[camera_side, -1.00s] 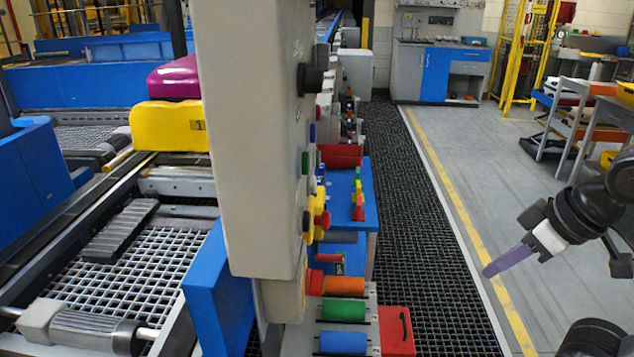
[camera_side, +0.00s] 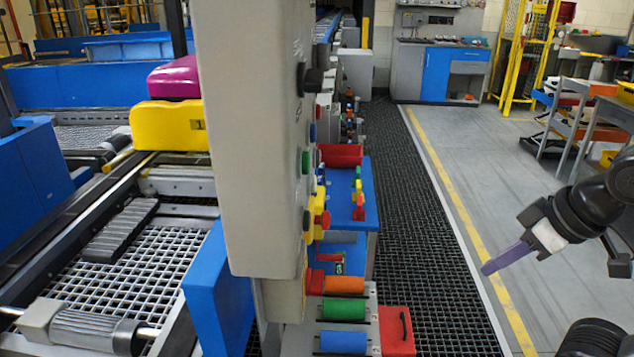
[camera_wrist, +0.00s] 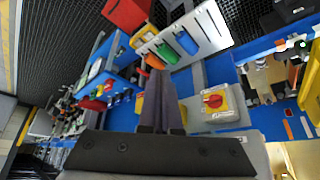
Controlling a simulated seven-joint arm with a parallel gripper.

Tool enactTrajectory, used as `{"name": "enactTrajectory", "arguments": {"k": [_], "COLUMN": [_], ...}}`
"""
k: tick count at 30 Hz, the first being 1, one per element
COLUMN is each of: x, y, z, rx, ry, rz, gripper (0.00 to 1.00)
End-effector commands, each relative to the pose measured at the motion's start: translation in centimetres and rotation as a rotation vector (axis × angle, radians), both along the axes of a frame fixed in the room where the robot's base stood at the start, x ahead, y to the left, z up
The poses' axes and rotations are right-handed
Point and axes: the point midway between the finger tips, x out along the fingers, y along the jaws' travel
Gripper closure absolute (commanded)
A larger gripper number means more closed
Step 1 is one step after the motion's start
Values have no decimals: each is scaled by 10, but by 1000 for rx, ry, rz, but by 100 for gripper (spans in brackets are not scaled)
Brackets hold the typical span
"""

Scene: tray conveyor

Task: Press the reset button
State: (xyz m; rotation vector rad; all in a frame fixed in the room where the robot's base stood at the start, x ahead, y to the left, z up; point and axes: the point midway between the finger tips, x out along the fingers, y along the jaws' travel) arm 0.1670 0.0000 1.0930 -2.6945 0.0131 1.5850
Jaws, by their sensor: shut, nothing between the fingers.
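A tall grey control box (camera_side: 255,150) fills the middle of the side view, its button face turned right and seen almost edge-on. On that face are a black knob (camera_side: 312,79), a blue button (camera_side: 312,132), a green button (camera_side: 305,162) and a red mushroom button on yellow (camera_side: 322,220). I cannot read labels, so which one is the reset button is unclear. My gripper (camera_side: 486,269) is shut and empty, pointing left and slightly down, well right of the box and apart from it. Its fingers (camera_wrist: 157,82) stand together in the wrist view.
The wrist view shows a grey box with a red-on-yellow switch (camera_wrist: 214,101).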

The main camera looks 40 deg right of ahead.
Motion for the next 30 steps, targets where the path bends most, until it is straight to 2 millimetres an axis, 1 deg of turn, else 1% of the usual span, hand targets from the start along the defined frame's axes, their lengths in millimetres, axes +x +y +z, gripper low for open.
{"name": "enactTrajectory", "arguments": {"k": [2, 5, 12, 15, 19, 22, 26, 29, 30], "x": [9, 28, 89, 110, 134, 150, 164, 172, 174], "y": [2, 7, 24, 27, 27, 25, 20, 21, 24], "z": [5, 19, 57, 72, 88, 95, 95, 86, 79], "rx": [22, 83, 332, 443, 582, 681, 777, 820, 825], "ry": [-45, -147, -426, -527, -645, -721, -797, -820, -812], "rz": [-21, -66, -223, -294, -393, -475, -573, -627, -637], "gripper": [100, 100, 100, 100, 100, 100, 100, 100, 100]}}
